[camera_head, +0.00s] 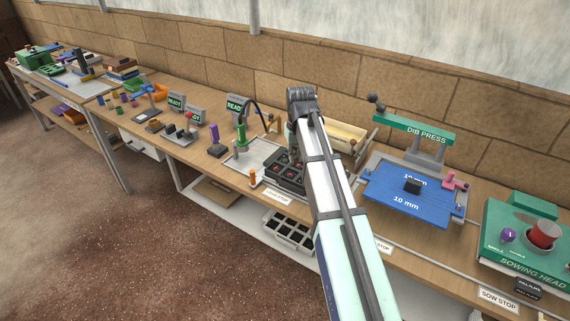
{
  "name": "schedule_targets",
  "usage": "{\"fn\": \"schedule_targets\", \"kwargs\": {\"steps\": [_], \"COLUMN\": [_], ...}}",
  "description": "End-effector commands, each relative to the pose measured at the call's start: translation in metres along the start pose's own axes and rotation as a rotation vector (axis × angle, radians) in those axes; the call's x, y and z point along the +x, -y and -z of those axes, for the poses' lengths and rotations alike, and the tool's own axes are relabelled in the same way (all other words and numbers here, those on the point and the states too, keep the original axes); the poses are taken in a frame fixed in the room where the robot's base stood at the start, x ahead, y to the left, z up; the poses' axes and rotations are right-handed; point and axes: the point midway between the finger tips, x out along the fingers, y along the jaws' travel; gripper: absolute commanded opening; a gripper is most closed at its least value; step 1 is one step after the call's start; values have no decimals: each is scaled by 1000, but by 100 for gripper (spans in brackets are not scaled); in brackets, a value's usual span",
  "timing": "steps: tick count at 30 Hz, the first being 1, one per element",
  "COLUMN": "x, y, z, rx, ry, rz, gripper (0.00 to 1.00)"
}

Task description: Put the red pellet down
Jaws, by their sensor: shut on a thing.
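My gripper (296,155) is partly in view, low over the black cell tray (287,182), beside my arm link. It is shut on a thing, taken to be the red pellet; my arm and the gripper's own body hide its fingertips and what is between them. Small red spots show in some of the tray's dark cells. I cannot tell whether the held thing touches the tray.
Right of my arm stands the dib press (425,160) with a blue plate (390,200) and a black block on it. The green sowing head (510,240) is at the far right. Left of the tray is a green-topped tool (242,138). A black-celled tray (288,232) is on the shelf below.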

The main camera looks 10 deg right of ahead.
Motion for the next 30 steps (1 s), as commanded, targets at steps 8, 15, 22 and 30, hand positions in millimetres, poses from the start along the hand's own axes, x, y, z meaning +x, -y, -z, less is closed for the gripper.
{"fn": "schedule_targets", "kwargs": {"steps": [8,15,22,30], "x": [-3,-10,-19,-34], "y": [-4,-8,-11,-14], "z": [42,76,109,152], "rx": [-74,-152,-244,-388], "ry": [-1,-1,-1,-1], "rz": [9,17,29,46], "gripper": [5,5,5,5]}}
